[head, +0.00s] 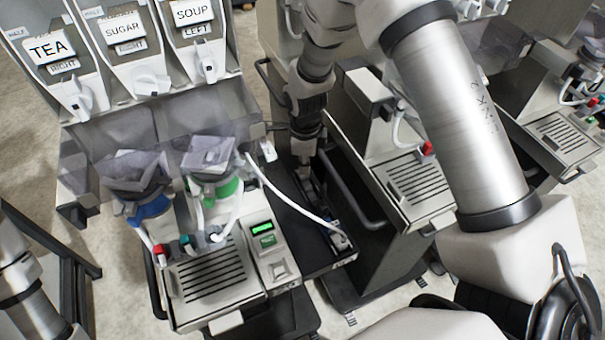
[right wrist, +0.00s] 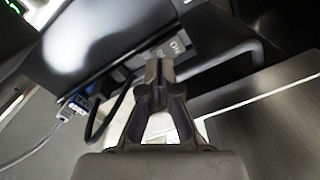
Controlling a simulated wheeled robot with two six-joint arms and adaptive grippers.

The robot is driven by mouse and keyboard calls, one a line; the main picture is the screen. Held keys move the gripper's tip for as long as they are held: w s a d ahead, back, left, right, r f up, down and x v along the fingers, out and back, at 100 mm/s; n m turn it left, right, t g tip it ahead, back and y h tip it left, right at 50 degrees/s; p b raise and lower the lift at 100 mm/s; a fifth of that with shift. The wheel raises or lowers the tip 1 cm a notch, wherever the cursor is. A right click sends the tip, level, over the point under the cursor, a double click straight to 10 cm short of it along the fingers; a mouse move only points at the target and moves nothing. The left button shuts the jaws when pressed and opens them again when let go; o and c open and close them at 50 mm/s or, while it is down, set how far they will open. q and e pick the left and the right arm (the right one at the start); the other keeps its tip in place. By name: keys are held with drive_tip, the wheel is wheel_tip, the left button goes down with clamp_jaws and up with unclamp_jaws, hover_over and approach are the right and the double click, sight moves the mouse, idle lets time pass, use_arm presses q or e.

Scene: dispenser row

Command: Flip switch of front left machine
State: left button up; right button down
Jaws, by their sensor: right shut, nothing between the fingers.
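The front left machine (head: 210,285) has a drip grille, a lit green display (head: 262,227) and canisters labelled tea, sugar and soup above it. My right gripper (head: 316,192) points down along the right side of this machine, beside its dark base tray. In the right wrist view, my right gripper (right wrist: 158,68) is shut and empty. Its fingertips are at a small grey panel (right wrist: 178,46) with dark switch-like parts on the machine's side. Whether they touch it, and the switch's position, I cannot tell. My left gripper is out of view.
A white cable (head: 290,203) runs from the machine to the tray. A second machine (head: 410,190) stands close on the right, leaving a narrow gap with a dark rail (head: 350,180). In the wrist view, a blue cable plug (right wrist: 78,104) sits left of the fingers.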

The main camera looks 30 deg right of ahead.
sight(304, 177)
drive_tip(key=shift+w, duration=0.1)
idle(0.5)
drive_tip(key=shift+f+b, duration=0.7)
drive_tip(key=shift+f, duration=0.55)
idle(0.3)
drive_tip(key=shift+r, duration=0.1)
wheel_tip(304, 177, up, 2)
drive_tip(key=shift+r+p, duration=0.1)
drive_tip(key=shift+p, duration=1)
wheel_tip(304, 177, up, 5)
drive_tip(key=p, duration=0.4)
drive_tip(key=shift+f, duration=0.2)
